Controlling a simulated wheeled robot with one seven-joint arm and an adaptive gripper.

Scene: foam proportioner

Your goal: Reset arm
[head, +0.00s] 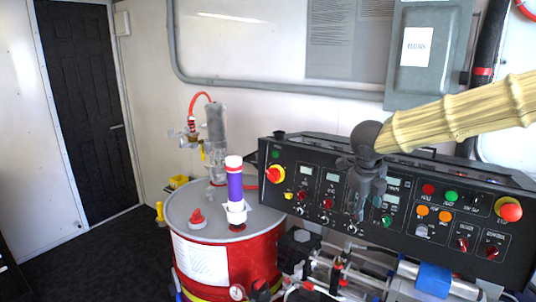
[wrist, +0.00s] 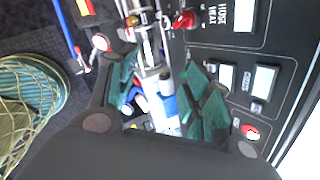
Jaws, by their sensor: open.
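My arm, in a ribbed yellow sleeve, reaches in from the right in the head view. My dark gripper (head: 362,208) hangs downward in front of the black control panel (head: 324,172). In the wrist view my gripper (wrist: 155,88) shows two teal-dark fingers spread apart with nothing between them. Beyond the fingers are pipes and fittings, and the panel (wrist: 290,30) fills the right side. The gripper covers part of the panel's middle in the head view. I cannot tell how far its tips are from the panel face.
A red drum (head: 262,262) with a grey lid stands left of the panel, with a purple and white cylinder (head: 235,188) on top. Pipes and a blue part (head: 433,279) lie below the panel. A grey box (head: 423,50) hangs on the wall. Open floor lies left, near a dark door (head: 82,105).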

